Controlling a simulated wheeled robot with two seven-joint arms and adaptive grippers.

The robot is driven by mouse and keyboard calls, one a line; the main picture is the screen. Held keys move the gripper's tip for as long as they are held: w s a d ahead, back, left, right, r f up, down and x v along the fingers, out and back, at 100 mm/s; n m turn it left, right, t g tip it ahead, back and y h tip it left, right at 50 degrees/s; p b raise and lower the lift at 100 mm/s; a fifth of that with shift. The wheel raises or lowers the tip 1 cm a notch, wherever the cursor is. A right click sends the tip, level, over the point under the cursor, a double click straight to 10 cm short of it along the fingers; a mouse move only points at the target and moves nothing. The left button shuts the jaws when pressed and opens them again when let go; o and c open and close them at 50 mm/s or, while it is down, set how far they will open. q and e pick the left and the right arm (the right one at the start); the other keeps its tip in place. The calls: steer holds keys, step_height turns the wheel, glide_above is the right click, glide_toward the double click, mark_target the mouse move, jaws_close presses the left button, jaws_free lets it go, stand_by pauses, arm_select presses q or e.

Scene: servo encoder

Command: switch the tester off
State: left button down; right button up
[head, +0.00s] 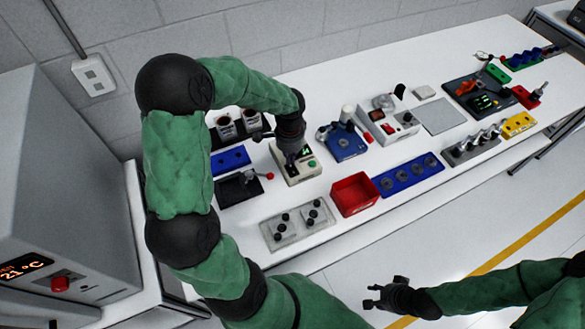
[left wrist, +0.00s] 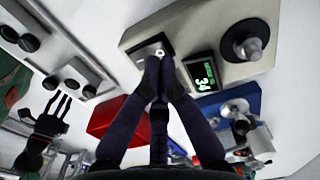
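The tester, a beige box (head: 301,176), stands on the table. In the left wrist view the tester (left wrist: 195,30) shows a lit green display (left wrist: 203,72) reading what looks like 34, a dark knob (left wrist: 247,38) and a dark switch plate. A small bright metal tip, likely the toggle (left wrist: 159,53), shows at the plate. My left gripper (head: 294,158) is over the tester. In the left wrist view its fingertips (left wrist: 159,64) are together right at the toggle; whether they touch it I cannot tell. My right gripper (head: 370,296) is open and empty, off the table's front edge.
A red bin (head: 354,194) and a blue strip (head: 410,175) lie right of the tester. A blue device (head: 345,143) stands close on its right, a black lever base (head: 238,188) on its left. A grey plate with knobs (head: 298,224) lies in front.

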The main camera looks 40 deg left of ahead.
arm_select(q)
steer(key=shift+f+b, duration=0.7)
steer(key=shift+f, duration=0.4)
stand_by(0.6)
steer(key=shift+r+p, duration=2.75)
steer(key=shift+r, duration=0.8)
